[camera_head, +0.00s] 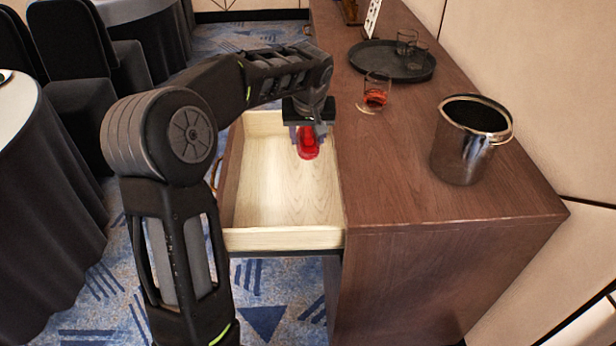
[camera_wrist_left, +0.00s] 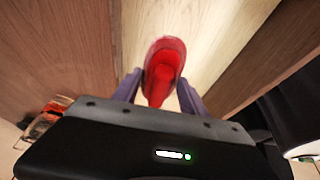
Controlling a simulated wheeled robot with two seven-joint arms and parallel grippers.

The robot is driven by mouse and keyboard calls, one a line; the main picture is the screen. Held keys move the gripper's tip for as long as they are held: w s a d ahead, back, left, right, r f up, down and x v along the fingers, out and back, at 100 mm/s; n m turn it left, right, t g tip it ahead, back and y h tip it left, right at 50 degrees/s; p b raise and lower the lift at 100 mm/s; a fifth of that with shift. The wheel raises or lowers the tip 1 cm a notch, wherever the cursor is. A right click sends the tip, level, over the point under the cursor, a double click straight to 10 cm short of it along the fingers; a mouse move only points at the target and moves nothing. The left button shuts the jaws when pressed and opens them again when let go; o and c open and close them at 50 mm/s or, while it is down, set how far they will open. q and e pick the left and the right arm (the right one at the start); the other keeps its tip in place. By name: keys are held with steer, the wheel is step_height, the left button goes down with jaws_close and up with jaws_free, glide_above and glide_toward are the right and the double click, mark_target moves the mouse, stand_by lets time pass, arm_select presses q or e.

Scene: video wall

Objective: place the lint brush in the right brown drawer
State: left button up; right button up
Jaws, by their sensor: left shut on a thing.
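The red lint brush (camera_head: 308,146) is held in my left gripper (camera_head: 309,130), which is shut on it. The brush hangs over the right part of the open drawer (camera_head: 285,238), near the side next to the cabinet. It also shows between the two fingers in the left wrist view (camera_wrist_left: 164,68). The drawer has a pale wood inside and is otherwise empty where I can see. I cannot tell how far the brush is above the drawer floor. My right gripper is not in view.
The brown cabinet top (camera_head: 400,180) holds a glass with amber drink (camera_head: 376,93), a round dark tray (camera_head: 385,68) with glasses, and a shiny metal bucket (camera_head: 468,140). Tables with dark cloths (camera_head: 45,200) and dark chairs stand at the left. Patterned carpet lies below.

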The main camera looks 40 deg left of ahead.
mark_target(309, 154)
arm_select(q)
step_height(309, 154, down, 8)
steer(key=shift+f, duration=0.25)
steer(key=shift+f+b, duration=0.1)
steer(key=shift+b, duration=0.2)
steer(key=shift+f, duration=2.15)
steer(key=shift+f+b, duration=0.2)
steer(key=shift+b, duration=0.2)
steer(key=o, duration=1.3)
steer(key=shift+r, duration=0.15)
steer(key=shift+r+p, duration=0.15)
steer(key=shift+p, duration=0.25)
steer(key=v, duration=1.2)
